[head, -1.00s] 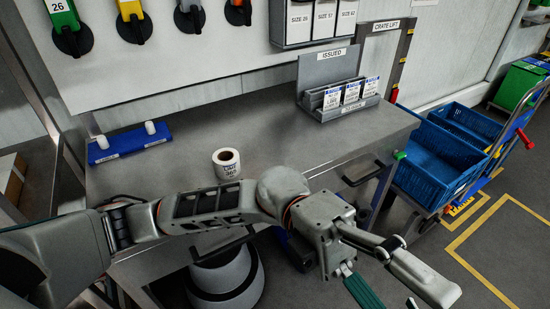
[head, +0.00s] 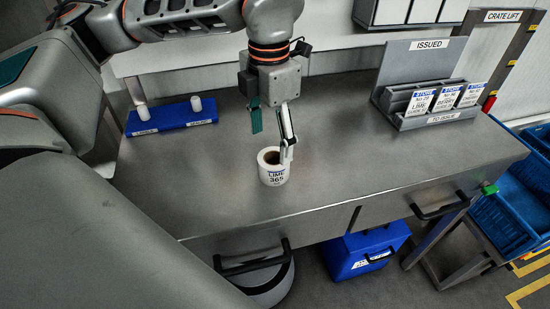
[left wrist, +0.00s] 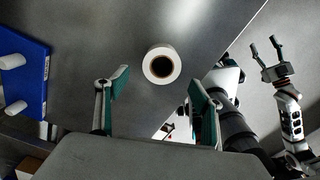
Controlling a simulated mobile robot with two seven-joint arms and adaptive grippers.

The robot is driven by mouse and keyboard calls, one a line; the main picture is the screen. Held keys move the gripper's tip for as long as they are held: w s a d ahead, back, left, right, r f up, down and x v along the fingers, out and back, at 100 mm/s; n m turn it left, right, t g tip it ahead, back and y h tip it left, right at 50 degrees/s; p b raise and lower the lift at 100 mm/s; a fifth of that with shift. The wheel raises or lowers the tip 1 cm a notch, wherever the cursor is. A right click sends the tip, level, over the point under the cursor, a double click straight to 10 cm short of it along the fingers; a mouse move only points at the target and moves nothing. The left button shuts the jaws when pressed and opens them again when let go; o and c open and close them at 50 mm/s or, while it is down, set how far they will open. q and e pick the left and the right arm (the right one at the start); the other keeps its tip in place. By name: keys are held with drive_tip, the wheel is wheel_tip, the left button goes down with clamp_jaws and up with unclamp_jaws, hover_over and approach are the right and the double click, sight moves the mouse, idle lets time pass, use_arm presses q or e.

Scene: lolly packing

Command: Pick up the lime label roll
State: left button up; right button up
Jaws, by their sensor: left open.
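The lime label roll (head: 273,178) is a white roll with a dark core, printed "LIME 365". It stands upright on the grey worktop, and its open core also shows in the left wrist view (left wrist: 176,64). My left gripper (head: 272,142) is open and empty, pointing down just above and behind the roll. One finger overlaps the roll's rim in the head view; I cannot tell whether they touch. In the left wrist view the roll lies just ahead of the gap between the fingers (left wrist: 158,88). My right gripper (left wrist: 264,50) shows there with its fingers apart, empty.
A blue holder (head: 172,119) with two white pegs lies at the back left. A grey "ISSUED" rack (head: 428,60) with several label cards stands at the right. Blue crates (head: 502,215) are off the right end. The worktop between roll and rack is clear.

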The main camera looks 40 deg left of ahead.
sight(274, 162)
use_arm(q)
drive_tip(key=shift+a+f, duration=0.1)
drive_tip(key=shift+f, duration=0.85)
drive_tip(key=f, duration=0.5)
drive_tip(key=shift+w+d+f, duration=0.25)
drive_tip(key=shift+d+f, duration=0.05)
drive_tip(key=shift+f, duration=0.05)
drive_tip(key=c, duration=1.3)
